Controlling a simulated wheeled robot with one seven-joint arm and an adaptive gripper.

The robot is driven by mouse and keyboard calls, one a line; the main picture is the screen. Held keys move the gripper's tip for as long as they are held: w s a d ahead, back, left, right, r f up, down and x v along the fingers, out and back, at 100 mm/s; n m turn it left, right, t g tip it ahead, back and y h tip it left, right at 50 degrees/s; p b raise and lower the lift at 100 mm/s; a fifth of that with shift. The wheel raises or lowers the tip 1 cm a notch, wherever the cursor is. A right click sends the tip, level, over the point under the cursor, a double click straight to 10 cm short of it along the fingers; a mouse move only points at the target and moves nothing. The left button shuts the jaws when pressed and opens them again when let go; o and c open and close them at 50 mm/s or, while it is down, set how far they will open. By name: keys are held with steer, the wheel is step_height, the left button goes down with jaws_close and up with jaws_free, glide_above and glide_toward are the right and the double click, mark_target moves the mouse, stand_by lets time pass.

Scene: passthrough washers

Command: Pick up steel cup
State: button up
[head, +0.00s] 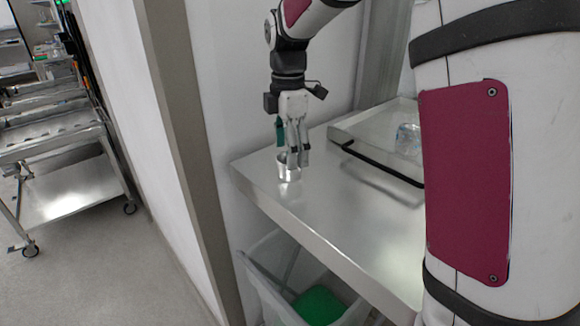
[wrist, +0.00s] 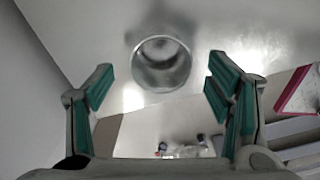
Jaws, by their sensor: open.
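The steel cup (head: 288,172) is a small shiny metal cup standing upright on the steel counter (head: 270,190), near its left end in the head view. In the wrist view the cup (wrist: 161,64) shows from above, its round mouth towards the camera. My gripper (head: 296,155) is open just above and at the cup in the head view, hiding part of its rim. In the wrist view the green-padded fingers (wrist: 158,85) are spread wide, one on each side of the cup's lower edge, and no finger visibly touches it.
A raised steel tray or basin (head: 370,128) with a dark handle bar stands to the right, with a clear plastic item (head: 408,140) on it. A wall rises on the left. A bin (head: 270,285) is under the counter. A steel cart (head: 75,190) stands far left.

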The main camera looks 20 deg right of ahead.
mark_target(285, 175)
steer(key=shift+d+f+p, duration=0.1)
steer(key=shift+f+p, duration=0.25)
steer(key=shift+f, duration=1.55)
steer(key=c, duration=1.3)
steer(key=shift+o, duration=0.2)
steer(key=shift+r, duration=0.15)
